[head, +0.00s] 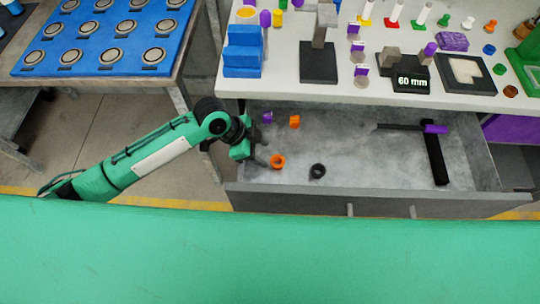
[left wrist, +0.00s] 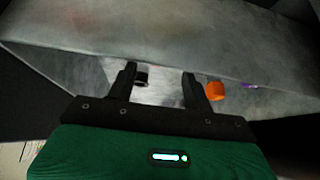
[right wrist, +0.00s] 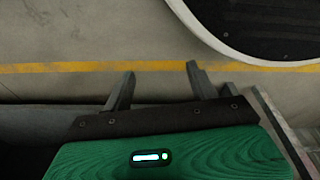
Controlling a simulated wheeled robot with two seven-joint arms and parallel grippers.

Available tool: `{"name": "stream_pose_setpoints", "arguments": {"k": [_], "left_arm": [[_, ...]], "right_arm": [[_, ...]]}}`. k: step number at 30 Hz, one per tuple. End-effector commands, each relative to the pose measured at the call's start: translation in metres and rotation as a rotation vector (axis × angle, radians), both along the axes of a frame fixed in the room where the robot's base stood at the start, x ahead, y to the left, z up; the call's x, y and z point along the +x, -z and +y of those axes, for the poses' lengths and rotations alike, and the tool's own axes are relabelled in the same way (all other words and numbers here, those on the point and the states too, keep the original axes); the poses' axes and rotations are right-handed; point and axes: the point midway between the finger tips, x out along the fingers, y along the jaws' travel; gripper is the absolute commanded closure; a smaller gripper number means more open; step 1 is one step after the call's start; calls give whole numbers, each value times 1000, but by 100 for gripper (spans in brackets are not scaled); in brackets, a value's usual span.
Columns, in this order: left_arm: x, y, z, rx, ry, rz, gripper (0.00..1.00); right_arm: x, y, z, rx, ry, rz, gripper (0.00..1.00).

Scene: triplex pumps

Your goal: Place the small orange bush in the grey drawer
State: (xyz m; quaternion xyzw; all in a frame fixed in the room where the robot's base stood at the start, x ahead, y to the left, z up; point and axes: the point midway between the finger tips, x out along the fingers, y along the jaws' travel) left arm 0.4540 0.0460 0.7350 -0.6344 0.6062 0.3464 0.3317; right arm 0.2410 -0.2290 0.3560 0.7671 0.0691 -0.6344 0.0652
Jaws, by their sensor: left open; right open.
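The grey drawer (head: 350,199) is open below the white table. Two small orange bushes lie inside: a ring-like one (head: 278,161) near the front left and another (head: 294,122) near the back left. A third small orange piece (head: 490,25) stands on the table. My left gripper (head: 262,153) is open and empty over the drawer's left end, just left of the front orange bush. In the left wrist view an orange bush (left wrist: 215,91) shows beside the right finger. My right gripper (right wrist: 158,75) is open and empty above the floor, outside the head view.
The drawer also holds a black ring (head: 318,171), a purple piece (head: 267,117) and a black T-shaped part (head: 435,155). The white table (head: 290,91) above carries blocks, stands and several small bushes. A blue tray (head: 100,40) of rings lies on the left table. The drawer's middle is clear.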

Motion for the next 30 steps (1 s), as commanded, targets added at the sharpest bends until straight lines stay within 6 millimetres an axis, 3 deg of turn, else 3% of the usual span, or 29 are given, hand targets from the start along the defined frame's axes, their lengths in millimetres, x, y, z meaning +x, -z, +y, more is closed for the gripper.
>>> {"name": "stream_pose_setpoints", "arguments": {"k": [4, 10, 30], "left_arm": [[-1, -26, 17, 2, 0, -2, 49], [-2, -46, 30, 0, 0, 0, 49], [-2, -51, 32, 0, 1, 1, 49]], "right_arm": [[-10, 6, -1, -2, 0, 18, 41], [-16, 8, -1, -3, -1, 24, 41], [-16, 8, 0, 0, 1, 22, 41]]}}
